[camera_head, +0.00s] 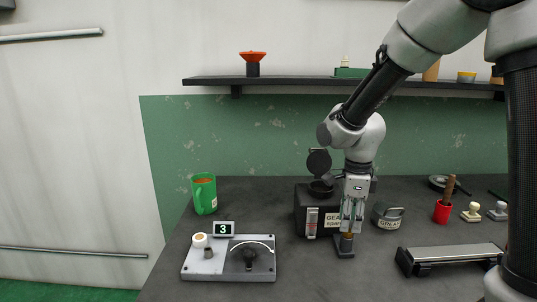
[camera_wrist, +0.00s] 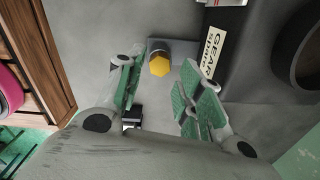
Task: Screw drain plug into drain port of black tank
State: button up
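The black tank (camera_head: 304,210), with a "GEAR" label and a raised round lid, stands mid-table. In the wrist view its dark side (camera_wrist: 250,70) is at the right. A yellow hex-headed drain plug (camera_wrist: 159,64) sits at a small grey holder (camera_wrist: 187,47) beside the tank; the holder's dark base shows in the head view (camera_head: 344,252). My gripper (camera_head: 347,232) points down just right of the tank. In the wrist view my gripper (camera_wrist: 163,70) is open, its green-padded fingers on either side of the plug head, with gaps visible. Contact is not visible. The drain port cannot be made out.
A grease tin (camera_head: 387,216) stands close right of my gripper. A red cup (camera_head: 442,212), stamps and a sharpening-stone-like block (camera_head: 450,256) are farther right. A dial panel (camera_head: 228,264) and green mug (camera_head: 204,194) are left. A shelf (camera_head: 290,81) runs above the back.

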jog(key=n, duration=1.7)
jog(key=shift+n, duration=0.3)
jog(key=n, duration=1)
jog(key=shift+f, duration=0.1)
